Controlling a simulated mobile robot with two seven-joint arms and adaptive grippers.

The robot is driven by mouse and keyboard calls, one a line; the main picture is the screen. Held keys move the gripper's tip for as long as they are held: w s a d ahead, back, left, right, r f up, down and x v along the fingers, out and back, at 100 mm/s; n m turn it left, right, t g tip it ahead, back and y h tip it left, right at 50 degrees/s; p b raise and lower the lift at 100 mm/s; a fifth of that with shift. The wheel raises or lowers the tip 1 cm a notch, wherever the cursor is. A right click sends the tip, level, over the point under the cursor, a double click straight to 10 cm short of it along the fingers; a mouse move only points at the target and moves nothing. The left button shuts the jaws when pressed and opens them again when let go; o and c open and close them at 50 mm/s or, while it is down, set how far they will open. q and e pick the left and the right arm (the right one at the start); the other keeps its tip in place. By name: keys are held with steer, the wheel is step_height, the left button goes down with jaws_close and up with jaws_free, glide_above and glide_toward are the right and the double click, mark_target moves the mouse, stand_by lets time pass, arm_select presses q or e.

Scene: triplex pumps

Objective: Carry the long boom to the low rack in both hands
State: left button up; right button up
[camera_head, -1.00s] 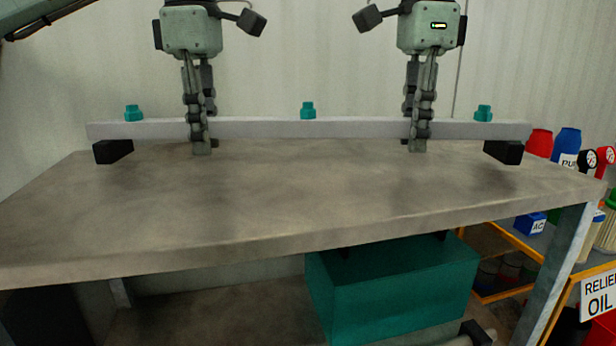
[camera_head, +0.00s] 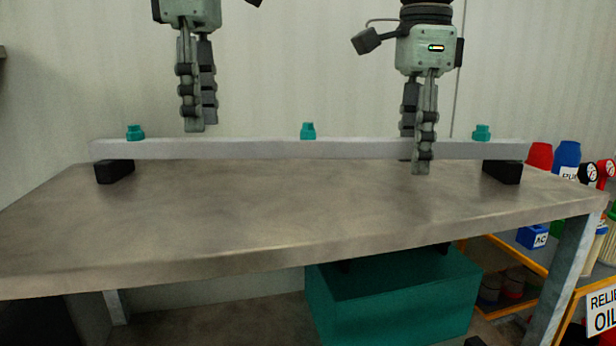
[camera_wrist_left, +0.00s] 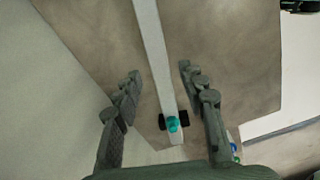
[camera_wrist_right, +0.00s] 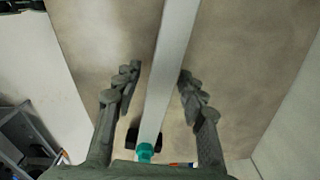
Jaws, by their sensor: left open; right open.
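The long boom (camera_head: 260,149) is a pale grey bar with three teal knobs along its top. It lies level across two black blocks (camera_head: 114,172) on the workbench. My left gripper (camera_head: 197,126) is open and empty, just above the boom's left part; its wrist view shows the boom (camera_wrist_left: 155,50) below, between the spread fingers. My right gripper (camera_head: 415,163) is open, its fingers reaching down on either side of the boom's right part; its wrist view shows the boom (camera_wrist_right: 170,60) running between them. I cannot identify a low rack in these views.
The workbench top (camera_head: 250,215) is bare in front of the boom. A teal box (camera_head: 400,300) sits under the bench. A yellow-edged shelf (camera_head: 505,300) with bottles and gauges stands at the right. A pale wall is behind.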

arm_select(q)
step_height(320, 180, up, 6)
steer(key=shift+f, duration=0.25)
arm_select(e)
steer(key=shift+r, duration=0.25)
arm_select(q)
steer(key=shift+r, duration=0.3)
arm_select(e)
step_height(320, 180, up, 12)
steer(key=shift+f, duration=0.25)
arm_select(q)
steer(key=shift+s, duration=0.15)
arm_select(e)
steer(key=shift+s, duration=0.15)
